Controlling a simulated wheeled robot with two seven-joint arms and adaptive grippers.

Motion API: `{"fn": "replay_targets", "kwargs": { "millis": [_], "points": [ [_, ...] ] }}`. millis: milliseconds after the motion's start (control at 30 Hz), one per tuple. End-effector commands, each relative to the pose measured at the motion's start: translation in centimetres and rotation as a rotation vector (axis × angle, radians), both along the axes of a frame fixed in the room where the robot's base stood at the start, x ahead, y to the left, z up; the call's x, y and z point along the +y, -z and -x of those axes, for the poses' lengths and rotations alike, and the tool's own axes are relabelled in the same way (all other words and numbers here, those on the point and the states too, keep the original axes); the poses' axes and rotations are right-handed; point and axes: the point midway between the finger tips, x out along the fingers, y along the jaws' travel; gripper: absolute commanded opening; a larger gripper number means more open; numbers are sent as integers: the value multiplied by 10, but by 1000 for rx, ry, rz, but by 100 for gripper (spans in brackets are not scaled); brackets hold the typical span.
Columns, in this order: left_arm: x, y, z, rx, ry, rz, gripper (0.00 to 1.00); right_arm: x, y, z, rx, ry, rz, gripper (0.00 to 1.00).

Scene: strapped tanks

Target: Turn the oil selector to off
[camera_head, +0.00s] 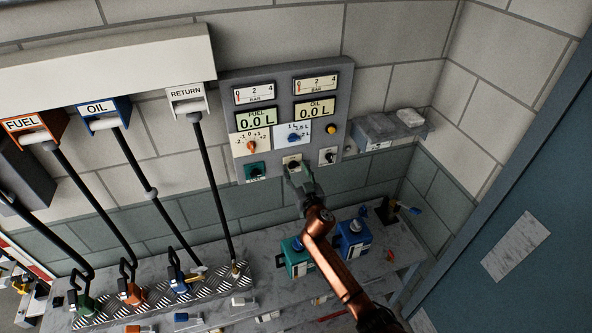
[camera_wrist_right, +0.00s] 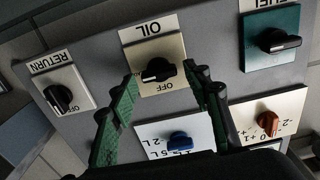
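The oil selector is a black knob on a beige plate marked OIL and OFF, in the middle of the right wrist view (camera_wrist_right: 157,70). A pale mark shows on the knob's lower left. In the head view the selector (camera_head: 291,161) sits in the panel's bottom row, partly covered by my right gripper (camera_head: 295,174). In the right wrist view the green fingers of my right gripper (camera_wrist_right: 165,90) are spread apart, one on each side of the knob, with a gap visible between them. I cannot tell whether either touches the knob. My left gripper is not in view.
The fuel selector (camera_wrist_right: 276,40) on a green plate and the return selector (camera_wrist_right: 60,98) on a white plate flank the oil one. A blue knob (camera_wrist_right: 178,141) and an orange knob (camera_wrist_right: 267,122) are close by. Teal (camera_head: 297,262) and blue (camera_head: 352,240) containers stand on the bench below.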

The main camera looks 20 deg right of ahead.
Motion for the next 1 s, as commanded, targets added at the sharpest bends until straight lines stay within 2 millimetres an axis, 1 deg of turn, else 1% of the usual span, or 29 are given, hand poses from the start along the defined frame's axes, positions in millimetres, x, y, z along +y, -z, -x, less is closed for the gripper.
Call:
{"fn": "replay_targets", "kwargs": {
  "millis": [33,67,500,767,1000],
  "points": [
    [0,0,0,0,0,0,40,0,0,0,0,0,0,40],
    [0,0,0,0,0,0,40,0,0,0,0,0,0,38],
    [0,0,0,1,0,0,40,0,0,0,1,1,0,7],
    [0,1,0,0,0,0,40,0,1,0,0,1,26,7],
    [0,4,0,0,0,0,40,0,1,0,-4,1,146,7]
  ]
}}
